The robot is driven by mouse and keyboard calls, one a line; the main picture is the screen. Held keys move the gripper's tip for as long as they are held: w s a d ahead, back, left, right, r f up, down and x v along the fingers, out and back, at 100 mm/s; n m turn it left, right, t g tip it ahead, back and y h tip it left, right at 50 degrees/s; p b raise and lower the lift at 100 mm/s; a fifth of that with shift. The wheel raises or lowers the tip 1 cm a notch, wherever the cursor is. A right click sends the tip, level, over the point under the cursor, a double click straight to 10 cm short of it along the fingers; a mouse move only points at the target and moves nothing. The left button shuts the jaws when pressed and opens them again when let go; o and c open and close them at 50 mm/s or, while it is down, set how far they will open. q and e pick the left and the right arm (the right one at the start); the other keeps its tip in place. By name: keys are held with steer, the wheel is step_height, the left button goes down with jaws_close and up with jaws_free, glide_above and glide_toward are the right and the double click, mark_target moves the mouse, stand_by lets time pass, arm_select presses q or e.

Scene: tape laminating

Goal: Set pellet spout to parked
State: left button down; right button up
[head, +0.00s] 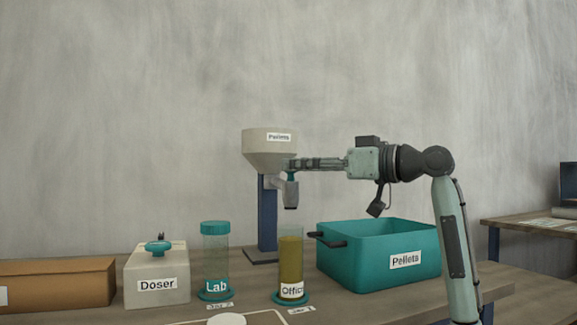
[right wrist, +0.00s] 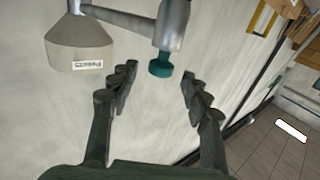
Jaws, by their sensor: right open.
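The pellet hopper (head: 262,150) is a pale funnel labelled "Pellets" on a dark blue post (head: 267,212). Its grey spout (head: 291,194) hangs at the lower right of the funnel, above the tall "Office" cylinder (head: 290,256), with a gap between. A small teal knob (right wrist: 160,69) sits at the end of the grey spout part (right wrist: 172,25) in the right wrist view. My right gripper (head: 292,163) reaches in from the right at the knob. In the right wrist view its open fingers (right wrist: 159,74) stand either side of the knob, apart from it. My left gripper is out of view.
A teal "Pellets" bin (head: 385,262) with a black handle stands right of the post, below my right arm. A "Lab" cylinder (head: 216,262), a "Doser" box (head: 157,275) and a cardboard box (head: 60,282) stand to the left.

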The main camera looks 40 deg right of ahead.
steer(key=shift+x, duration=1.6)
steer(key=shift+c, duration=0.5)
jaws_close()
